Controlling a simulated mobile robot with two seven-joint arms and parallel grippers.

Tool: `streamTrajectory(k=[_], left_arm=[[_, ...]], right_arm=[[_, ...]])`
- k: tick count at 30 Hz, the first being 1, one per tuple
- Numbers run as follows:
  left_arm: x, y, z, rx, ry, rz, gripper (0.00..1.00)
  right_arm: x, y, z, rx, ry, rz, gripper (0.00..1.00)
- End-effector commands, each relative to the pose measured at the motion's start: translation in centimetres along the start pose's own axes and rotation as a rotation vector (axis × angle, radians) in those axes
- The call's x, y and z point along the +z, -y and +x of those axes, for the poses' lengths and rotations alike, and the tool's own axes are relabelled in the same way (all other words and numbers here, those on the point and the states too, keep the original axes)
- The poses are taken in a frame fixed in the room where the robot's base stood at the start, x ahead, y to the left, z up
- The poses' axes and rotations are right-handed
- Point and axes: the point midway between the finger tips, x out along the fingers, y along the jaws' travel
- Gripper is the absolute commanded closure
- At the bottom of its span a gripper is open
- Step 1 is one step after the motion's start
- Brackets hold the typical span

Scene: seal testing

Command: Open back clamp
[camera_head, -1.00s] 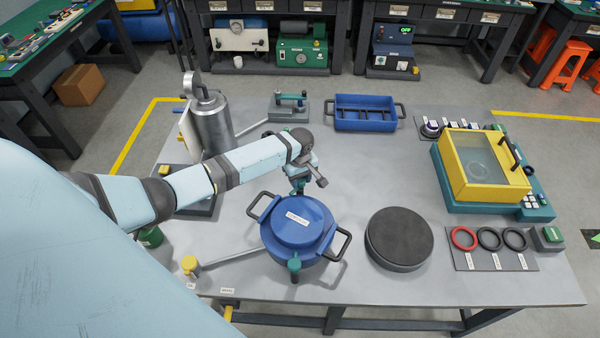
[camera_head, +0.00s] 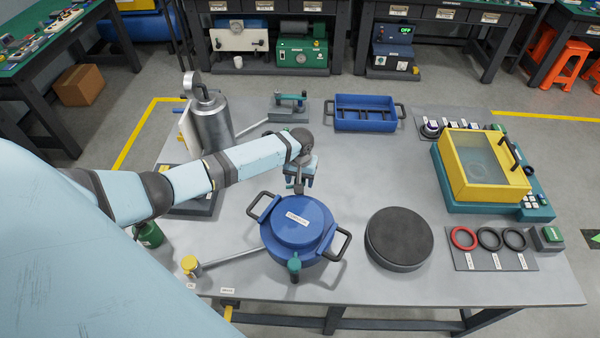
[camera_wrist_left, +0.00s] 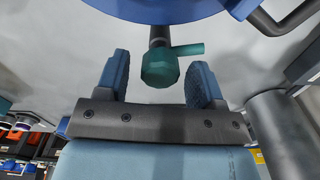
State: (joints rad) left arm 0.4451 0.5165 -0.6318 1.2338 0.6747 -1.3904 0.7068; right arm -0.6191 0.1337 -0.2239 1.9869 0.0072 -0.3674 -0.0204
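The blue lidded vessel (camera_head: 300,218) stands on the grey table in the head view, and its blue wall (camera_wrist_left: 160,8) fills the top of the left wrist view. The front clamp (camera_head: 294,265) is a teal knob at the vessel's near edge. The back clamp shows in the left wrist view as a teal knob with a side lever (camera_wrist_left: 160,68) on a dark stem leading away from the vessel. My left gripper (camera_head: 299,178) is behind the vessel. Its blue fingers stand apart on either side of the knob, with gaps showing. My right gripper is out of view.
A dark round plate (camera_head: 399,238) lies right of the vessel. Red and black rings (camera_head: 489,238) lie beyond it, near a yellow box (camera_head: 484,165). A blue tray (camera_head: 365,122) and a metal cylinder (camera_head: 211,130) stand at the back. The vessel's black handle (camera_head: 342,243) sticks out right.

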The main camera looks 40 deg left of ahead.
Motion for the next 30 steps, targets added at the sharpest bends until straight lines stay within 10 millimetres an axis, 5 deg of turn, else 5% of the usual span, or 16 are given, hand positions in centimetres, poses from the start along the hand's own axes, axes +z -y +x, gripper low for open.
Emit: streamTrajectory(k=[6, 18, 27, 30], left_arm=[[0.06, -0.04, 0.07, 0.001, 0.0, -0.072, 0.38], [0.09, -0.11, 0.06, 0.002, 0.003, -0.737, 0.38], [-0.03, 0.05, -0.01, -0.001, -0.001, -0.798, 0.38], [-0.03, 0.04, -0.01, 0.0, -0.001, -0.798, 0.61]], right_arm=[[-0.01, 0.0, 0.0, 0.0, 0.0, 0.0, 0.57], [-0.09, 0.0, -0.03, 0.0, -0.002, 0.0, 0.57], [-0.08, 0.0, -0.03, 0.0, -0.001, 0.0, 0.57], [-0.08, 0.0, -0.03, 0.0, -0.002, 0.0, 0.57]])
